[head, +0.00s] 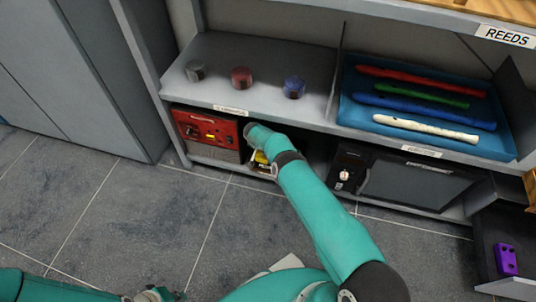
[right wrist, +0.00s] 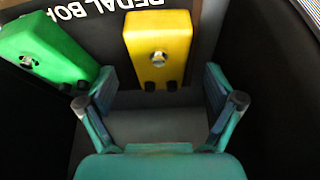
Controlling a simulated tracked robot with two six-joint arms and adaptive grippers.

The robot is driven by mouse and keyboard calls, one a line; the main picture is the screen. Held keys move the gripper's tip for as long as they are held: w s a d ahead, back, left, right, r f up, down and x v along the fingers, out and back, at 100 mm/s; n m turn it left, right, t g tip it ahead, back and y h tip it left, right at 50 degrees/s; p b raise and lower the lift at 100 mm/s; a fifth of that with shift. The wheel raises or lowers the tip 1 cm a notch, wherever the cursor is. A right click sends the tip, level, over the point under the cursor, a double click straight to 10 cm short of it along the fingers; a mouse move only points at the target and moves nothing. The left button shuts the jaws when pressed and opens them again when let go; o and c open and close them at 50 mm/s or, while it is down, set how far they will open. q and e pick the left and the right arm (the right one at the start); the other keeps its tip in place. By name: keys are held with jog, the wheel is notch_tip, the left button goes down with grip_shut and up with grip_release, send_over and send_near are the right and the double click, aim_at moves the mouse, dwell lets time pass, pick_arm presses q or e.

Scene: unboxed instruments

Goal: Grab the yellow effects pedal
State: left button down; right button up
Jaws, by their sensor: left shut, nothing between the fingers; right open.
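The yellow effects pedal (right wrist: 158,48) lies straight ahead of my right gripper (right wrist: 158,86) in the right wrist view. That gripper is open, its two fingers spread to either side of the pedal's near end; I cannot tell how deep the gap is. A bit of yellow (head: 261,158) shows beside my right arm in the lower shelf in the head view, where the arm hides the right gripper. My left gripper (head: 157,294) is shut and empty, low at the bottom left over the floor.
A green pedal (right wrist: 45,50) lies left of the yellow one, close to the left finger. Dark walls flank the gripper. In the head view, a red amplifier (head: 207,130) and a black amplifier (head: 415,183) flank the arm, under a shelf board (head: 240,98). A purple pedal (head: 506,259) lies far right.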

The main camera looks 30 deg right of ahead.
jog(key=shift+b+x, duration=1.75)
jog(key=shift+b, duration=0.5)
jog(key=c, duration=1.4)
jog(key=shift+r, duration=0.1)
jog(key=shift+c, duration=0.3)
